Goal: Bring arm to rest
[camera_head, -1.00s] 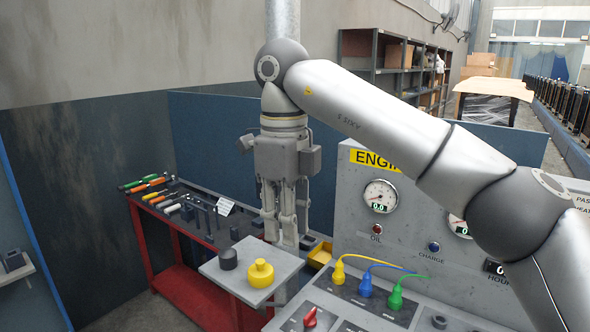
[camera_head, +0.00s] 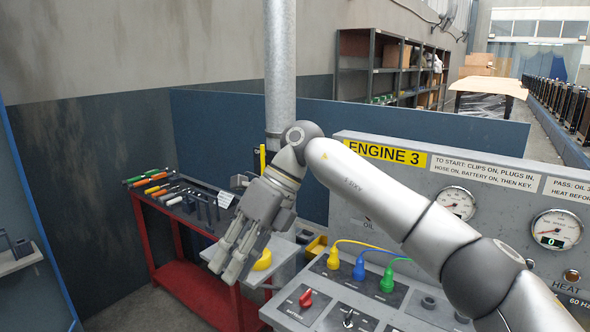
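My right arm comes in from the lower right in the head view and reaches across the front of the engine panel. My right gripper (camera_head: 228,264) hangs down and tilts to the lower left, over the small grey shelf (camera_head: 286,250). Its fingers look parted, with nothing seen between them. A yellow cap (camera_head: 262,260) on the shelf is partly hidden behind the gripper. I cannot tell whether they touch. My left gripper is not in view.
The ENGINE 3 panel (camera_head: 385,153) has gauges, a red switch (camera_head: 305,298) and yellow, blue and green plugs (camera_head: 359,268). A red tool cart (camera_head: 187,284) with several tools stands at left. A vertical pipe (camera_head: 280,70) rises behind the gripper.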

